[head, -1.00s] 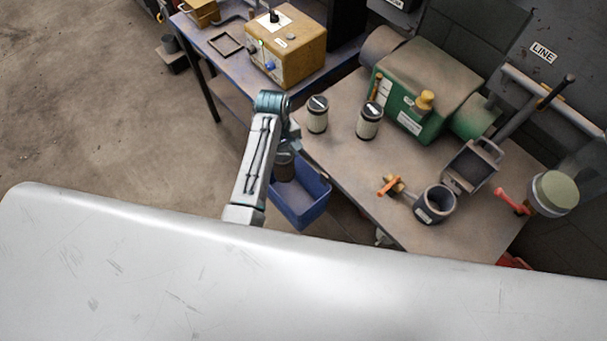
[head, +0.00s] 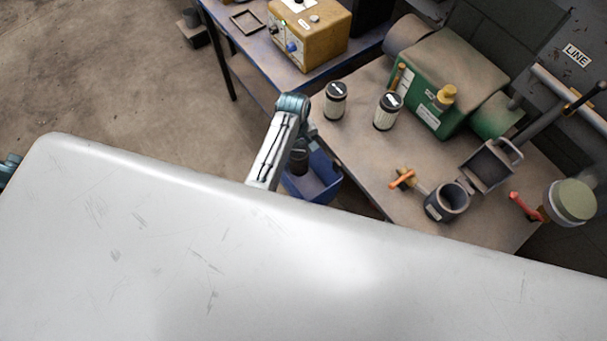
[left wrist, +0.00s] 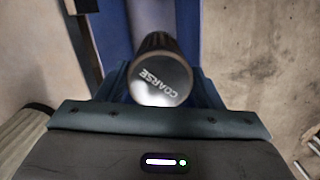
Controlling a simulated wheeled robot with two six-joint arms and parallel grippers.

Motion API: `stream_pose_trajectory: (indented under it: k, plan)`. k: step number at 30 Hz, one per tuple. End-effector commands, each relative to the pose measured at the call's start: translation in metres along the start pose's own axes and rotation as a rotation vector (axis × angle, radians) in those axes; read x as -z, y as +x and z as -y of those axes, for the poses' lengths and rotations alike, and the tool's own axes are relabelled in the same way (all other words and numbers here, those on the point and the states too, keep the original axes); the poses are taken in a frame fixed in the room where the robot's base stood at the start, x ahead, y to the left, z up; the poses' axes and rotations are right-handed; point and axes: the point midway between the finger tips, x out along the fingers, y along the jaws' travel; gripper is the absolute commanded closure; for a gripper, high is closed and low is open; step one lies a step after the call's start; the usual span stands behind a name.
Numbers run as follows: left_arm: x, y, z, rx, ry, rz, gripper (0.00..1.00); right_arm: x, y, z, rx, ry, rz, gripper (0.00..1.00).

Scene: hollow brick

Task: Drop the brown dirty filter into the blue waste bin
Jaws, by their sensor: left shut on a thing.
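My left gripper (head: 299,143) is shut on a dark cylindrical filter (head: 299,161), held above or just inside the blue waste bin (head: 322,188). The exact height is hard to tell. In the left wrist view, the filter (left wrist: 160,80) shows a dark round end marked COARSE, between the fingers of the left gripper (left wrist: 160,95). Its side is mostly hidden, so its brown colour is hard to confirm. The blue bin (left wrist: 172,17) shows behind it. In the head view, my white body hides the bin's lower part.
The workbench (head: 365,160) right of the bin bears two pale filters with dark caps (head: 335,100) (head: 387,110), a green machine (head: 432,85), and a dark cylindrical housing (head: 446,202). A blue-edged table (head: 262,62) with a yellow box (head: 309,32) stands behind. Floor at left is open.

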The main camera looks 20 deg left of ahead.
Motion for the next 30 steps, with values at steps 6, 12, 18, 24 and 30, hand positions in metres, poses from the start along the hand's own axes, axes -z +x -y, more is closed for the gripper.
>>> stream_pose_trajectory:
  k: [6, 12, 18, 24, 30]
  plan:
    - [0.000, -0.001, 0.000, -0.001, 0.000, -0.001, 0.20, -0.001, 0.000, -0.003, -0.003, -0.001, 0.001, 1.00]
    - [0.000, -0.001, 0.000, 0.000, 0.000, 0.000, 0.14, -0.002, 0.000, -0.003, -0.003, -0.001, 0.002, 1.00]
    - [0.001, -0.004, -0.001, -0.001, 0.000, -0.001, 0.14, -0.003, 0.002, -0.002, -0.002, -0.001, 0.003, 1.00]
    - [0.001, -0.035, -0.002, -0.004, 0.000, -0.005, 0.14, -0.005, 0.012, 0.002, 0.001, 0.000, 0.004, 1.00]
    - [0.002, -0.075, -0.001, -0.003, 0.000, -0.004, 0.14, -0.006, 0.024, 0.006, 0.005, 0.002, 0.004, 1.00]
